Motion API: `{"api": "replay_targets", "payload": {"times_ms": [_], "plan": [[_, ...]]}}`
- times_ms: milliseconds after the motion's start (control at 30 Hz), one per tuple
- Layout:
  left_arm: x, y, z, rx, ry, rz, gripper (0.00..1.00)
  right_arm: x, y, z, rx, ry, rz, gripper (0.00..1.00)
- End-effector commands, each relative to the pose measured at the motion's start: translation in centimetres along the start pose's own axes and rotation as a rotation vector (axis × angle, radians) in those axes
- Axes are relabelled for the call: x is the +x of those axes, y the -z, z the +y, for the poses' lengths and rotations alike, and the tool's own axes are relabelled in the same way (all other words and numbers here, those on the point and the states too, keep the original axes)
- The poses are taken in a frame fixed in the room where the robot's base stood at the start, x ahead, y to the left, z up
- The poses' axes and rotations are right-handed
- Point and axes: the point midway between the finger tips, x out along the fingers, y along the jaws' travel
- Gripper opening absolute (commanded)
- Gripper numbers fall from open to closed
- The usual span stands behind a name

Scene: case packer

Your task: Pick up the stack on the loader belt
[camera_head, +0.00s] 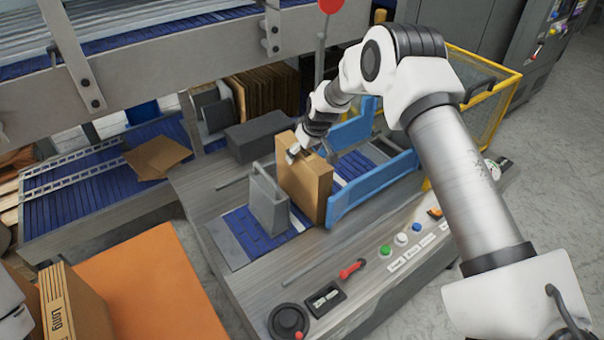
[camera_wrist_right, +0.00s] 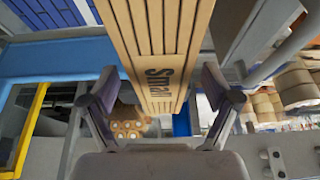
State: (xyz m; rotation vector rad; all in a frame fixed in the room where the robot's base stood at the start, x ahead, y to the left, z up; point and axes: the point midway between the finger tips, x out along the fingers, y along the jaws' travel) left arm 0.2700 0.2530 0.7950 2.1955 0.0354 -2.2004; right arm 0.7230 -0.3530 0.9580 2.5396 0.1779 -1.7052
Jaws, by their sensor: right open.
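The stack (camera_head: 308,188) is a block of tan cardboard sheets standing upright on the blue loader belt (camera_head: 245,236). It stands between a grey metal block and the blue guide rails. My right gripper (camera_head: 298,153) is at the top of the stack, reaching in from the right. In the right wrist view the stack (camera_wrist_right: 162,50) shows sheet edges and the word "Small". The open fingers of my right gripper (camera_wrist_right: 160,90) lie on either side of it, with gaps showing at both sides. My left gripper is not seen.
The grey block (camera_head: 267,203) stands left of the stack. Blue rails (camera_head: 375,188) stand to its right. A dark box (camera_head: 256,136) lies behind. A panel with buttons (camera_head: 400,240) is in front.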

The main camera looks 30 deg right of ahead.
Motion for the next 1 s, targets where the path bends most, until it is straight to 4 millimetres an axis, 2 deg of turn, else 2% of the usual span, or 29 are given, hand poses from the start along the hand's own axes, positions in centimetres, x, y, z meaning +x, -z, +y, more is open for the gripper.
{"api": "replay_targets", "payload": {"times_ms": [167, 1000], "plan": [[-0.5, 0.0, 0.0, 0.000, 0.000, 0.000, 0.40, 1.6, 0.1, 0.0, 0.000, -0.001, 0.003, 0.88], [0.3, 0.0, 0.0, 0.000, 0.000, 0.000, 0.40, 2.1, -0.1, 0.0, 0.000, 0.000, 0.002, 0.88]]}}
